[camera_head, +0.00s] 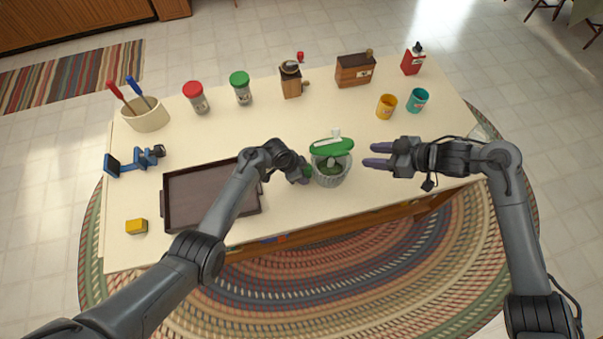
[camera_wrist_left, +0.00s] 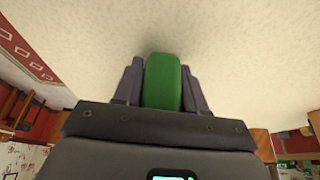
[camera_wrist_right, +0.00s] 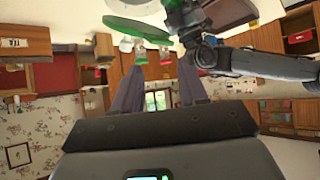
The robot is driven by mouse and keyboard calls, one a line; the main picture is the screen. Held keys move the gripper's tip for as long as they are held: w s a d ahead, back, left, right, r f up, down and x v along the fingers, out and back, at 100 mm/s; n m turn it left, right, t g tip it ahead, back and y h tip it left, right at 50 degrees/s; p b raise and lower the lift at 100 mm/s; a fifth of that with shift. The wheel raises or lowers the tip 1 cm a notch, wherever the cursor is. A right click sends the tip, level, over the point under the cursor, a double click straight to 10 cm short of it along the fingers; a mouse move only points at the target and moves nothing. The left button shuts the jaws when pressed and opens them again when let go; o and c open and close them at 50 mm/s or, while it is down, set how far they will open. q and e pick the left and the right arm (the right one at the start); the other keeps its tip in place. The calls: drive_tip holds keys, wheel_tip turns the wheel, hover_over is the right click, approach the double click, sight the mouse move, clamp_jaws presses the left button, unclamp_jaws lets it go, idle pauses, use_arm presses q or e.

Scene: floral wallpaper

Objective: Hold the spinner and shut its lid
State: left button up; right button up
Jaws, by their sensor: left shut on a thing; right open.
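The spinner (camera_head: 331,180) is a grey ribbed bowl standing near the table's front edge, with green inside. Its green lid (camera_head: 331,147), with a white knob on top, is raised and tilted open above the bowl; the lid also shows in the right wrist view (camera_wrist_right: 137,27). My left gripper (camera_head: 305,174) is at the bowl's left side, shut on a green handle (camera_wrist_left: 163,82) that shows between its fingers in the left wrist view. My right gripper (camera_head: 377,155) is open and empty, to the right of the spinner and apart from it.
A dark tray (camera_head: 205,195) lies to the left, under my left forearm. A yellow mug (camera_head: 386,106) and a teal mug (camera_head: 418,100) stand behind my right gripper. Jars, a grinder (camera_head: 291,85) and a wooden box (camera_head: 355,71) line the back. The table's right front is clear.

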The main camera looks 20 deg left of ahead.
idle(0.4)
drive_tip(key=o, duration=0.5)
drive_tip(key=shift+a+f, duration=0.15)
drive_tip(key=shift+a, duration=0.1)
drive_tip(key=shift+o, duration=0.9)
drive_tip(key=s+a+f+m+t+y, duration=0.2)
drive_tip(key=a+f+m+t+y, duration=0.1)
drive_tip(key=a+t, duration=0.2)
drive_tip(key=shift+a+f+t, duration=0.3)
drive_tip(key=shift+a+f, duration=0.05)
drive_tip(key=shift+a, duration=0.25)
drive_tip(key=s+d+f+m+t+h, duration=0.3)
drive_tip(key=s+m+t, duration=0.2)
drive_tip(key=s+t, duration=0.15)
drive_tip(key=m+h, duration=0.1)
approach(333, 147)
drive_tip(key=shift+t, duration=0.45)
drive_tip(key=w, duration=0.1)
drive_tip(key=w+a+r, duration=0.1)
drive_tip(key=w+r, duration=0.1)
drive_tip(key=shift+w+a+r, duration=0.25)
drive_tip(key=shift+a, duration=0.15)
drive_tip(key=shift+c, duration=0.4)
clamp_jaws()
drive_tip(key=shift+f, duration=0.1)
